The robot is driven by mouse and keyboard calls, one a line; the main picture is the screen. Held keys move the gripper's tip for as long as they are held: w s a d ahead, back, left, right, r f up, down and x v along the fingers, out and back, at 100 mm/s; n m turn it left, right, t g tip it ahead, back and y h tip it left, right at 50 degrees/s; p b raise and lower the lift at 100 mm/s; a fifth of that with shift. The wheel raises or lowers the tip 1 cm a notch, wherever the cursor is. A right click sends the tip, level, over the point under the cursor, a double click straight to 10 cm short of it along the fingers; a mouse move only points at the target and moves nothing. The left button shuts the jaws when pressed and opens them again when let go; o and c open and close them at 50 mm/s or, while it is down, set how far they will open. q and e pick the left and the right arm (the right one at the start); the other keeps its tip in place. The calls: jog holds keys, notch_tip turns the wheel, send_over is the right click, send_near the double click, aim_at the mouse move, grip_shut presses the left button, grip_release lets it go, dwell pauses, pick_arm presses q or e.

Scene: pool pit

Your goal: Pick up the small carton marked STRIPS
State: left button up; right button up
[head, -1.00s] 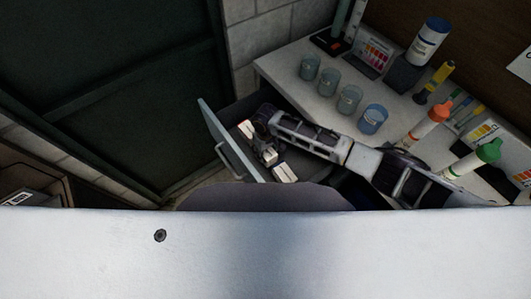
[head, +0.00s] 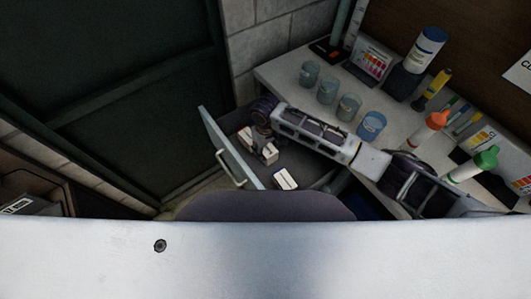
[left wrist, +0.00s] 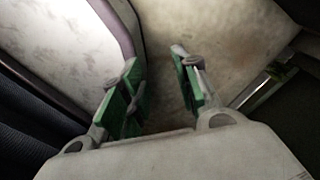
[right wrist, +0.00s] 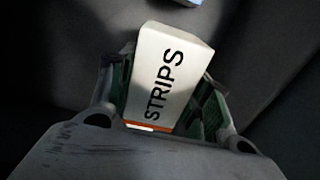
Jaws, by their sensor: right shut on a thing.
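The small white carton marked STRIPS (right wrist: 163,75) is between the fingers of my right gripper (right wrist: 165,100) in the right wrist view, its lettering facing the camera and an orange band at its near end. The right gripper is shut on it. In the head view my right gripper (head: 262,146) is over the open drawer (head: 222,146), with white shapes beside its fingers; which is the held carton is hard to tell. My left gripper (left wrist: 160,82) is open and empty in the left wrist view, and is not in the head view.
Another white carton (head: 285,179) lies in the drawer, apart from the right gripper. The counter (head: 285,72) above holds several beakers (head: 349,106), bottles with an orange cap (head: 437,119) and a green cap (head: 486,158), and test charts. A dark door (head: 130,90) stands at left.

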jog(key=shift+r, duration=1.05)
pick_arm(q)
jog(key=shift+s+d, duration=0.65)
jog(key=shift+s, duration=0.25)
pick_arm(e)
jog(key=shift+r, duration=0.1)
